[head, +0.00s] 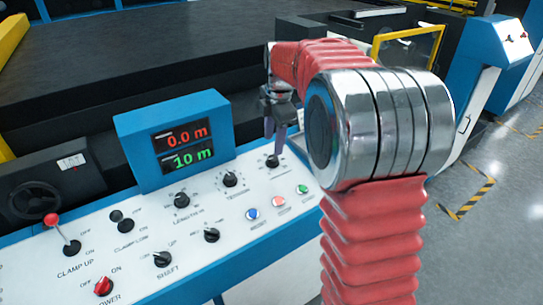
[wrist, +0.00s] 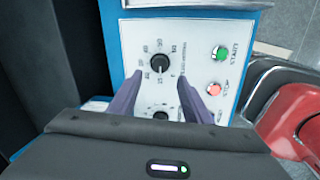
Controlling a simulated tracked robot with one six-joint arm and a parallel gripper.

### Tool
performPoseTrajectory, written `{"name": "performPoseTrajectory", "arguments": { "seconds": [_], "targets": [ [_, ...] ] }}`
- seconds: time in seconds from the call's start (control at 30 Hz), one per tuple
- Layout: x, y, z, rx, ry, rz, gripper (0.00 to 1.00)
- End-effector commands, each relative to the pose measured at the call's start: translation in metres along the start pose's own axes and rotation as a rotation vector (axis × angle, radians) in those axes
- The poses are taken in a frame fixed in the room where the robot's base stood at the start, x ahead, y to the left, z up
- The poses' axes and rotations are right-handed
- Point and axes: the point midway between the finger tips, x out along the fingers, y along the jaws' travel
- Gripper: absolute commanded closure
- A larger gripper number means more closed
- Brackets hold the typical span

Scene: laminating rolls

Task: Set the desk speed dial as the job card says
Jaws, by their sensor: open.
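The speed dial seems to be the black knob (head: 272,161) at the right end of the desk's knob row; its label is too small to read in the head view. In the wrist view a black knob (wrist: 159,63) sits in a ring of printed numbers, ahead of my fingertips. Its setting is too small to read surely. My gripper (head: 274,127) is open and empty, fingers pointing down above the right end of the desk. In the wrist view my gripper (wrist: 163,86) has its two purple fingers apart, one each side below the knob. No job card is readable.
The display (head: 180,142) reads 0.0 m in red and 10 m in green. The tension knob (head: 229,179), blue button (head: 251,214), red button (head: 278,202) and green button (head: 302,189) sit close by. A red-tipped clamp lever (head: 62,234) stands at the left.

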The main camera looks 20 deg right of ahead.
Motion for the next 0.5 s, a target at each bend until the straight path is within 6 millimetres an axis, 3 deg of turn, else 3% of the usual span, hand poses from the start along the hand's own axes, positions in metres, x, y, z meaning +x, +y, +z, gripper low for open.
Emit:
{"name": "performPoseTrajectory", "arguments": {
  "seconds": [0.3,0.5],
  "targets": [
    [0.050,-0.001,0.000,0.000,0.001,-0.003,0.55],
    [0.070,0.000,0.000,0.000,0.000,-0.001,0.55]
  ]
}}
